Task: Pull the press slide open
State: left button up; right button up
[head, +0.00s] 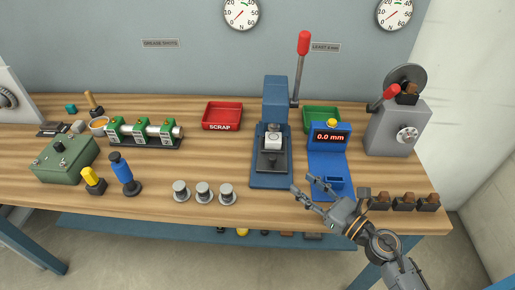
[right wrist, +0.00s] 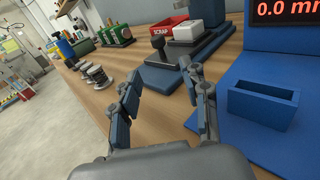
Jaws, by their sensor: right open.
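The blue press (head: 275,97) stands at the middle back of the bench, with a red-knobbed lever (head: 303,44) raised. Its dark slide (head: 271,162) lies low on the blue base, with a knob at its front and a white block (head: 273,143) carrying a round part behind. The right wrist view shows the slide's dark knob (right wrist: 158,43) beyond the fingertips, next to the white block (right wrist: 190,32). My right gripper (head: 303,184) is open and empty, in front of the press base and to its right, apart from the slide. My left gripper is out of view.
A blue gauge stand (head: 329,160) reading 0.0 mm stands right of the press; its slotted block (right wrist: 263,104) is close to my right gripper. Several dark blocks (head: 403,203) line the front right edge. Metal spools (head: 203,193) stand left. A red scrap tray (head: 222,115) is behind.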

aim_at(275, 161)
jog(key=shift+a, duration=0.1)
jog(key=x, duration=0.1)
jog(key=p+x, duration=0.1)
jog(key=x, duration=0.1)
jog(key=shift+w+a+r, duration=0.2)
jog(key=shift+w+r, duration=0.05)
jog(key=shift+r, duration=0.1)
jog(key=x, duration=0.4)
jog(key=shift+a+f+p, duration=0.1)
jog(key=shift+f+p, duration=0.05)
jog(key=shift+p, duration=0.25)
jog(key=x, duration=0.3)
jog(key=shift+w+a+f, duration=0.1)
jog(key=shift+w+a, duration=0.05)
jog(key=shift+w, duration=0.1)
jog(key=shift+w+a, duration=0.35)
jog(key=shift+a, duration=0.05)
jog(key=shift+c, duration=1.1)
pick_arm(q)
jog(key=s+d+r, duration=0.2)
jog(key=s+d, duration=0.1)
pick_arm(e)
grip_shut()
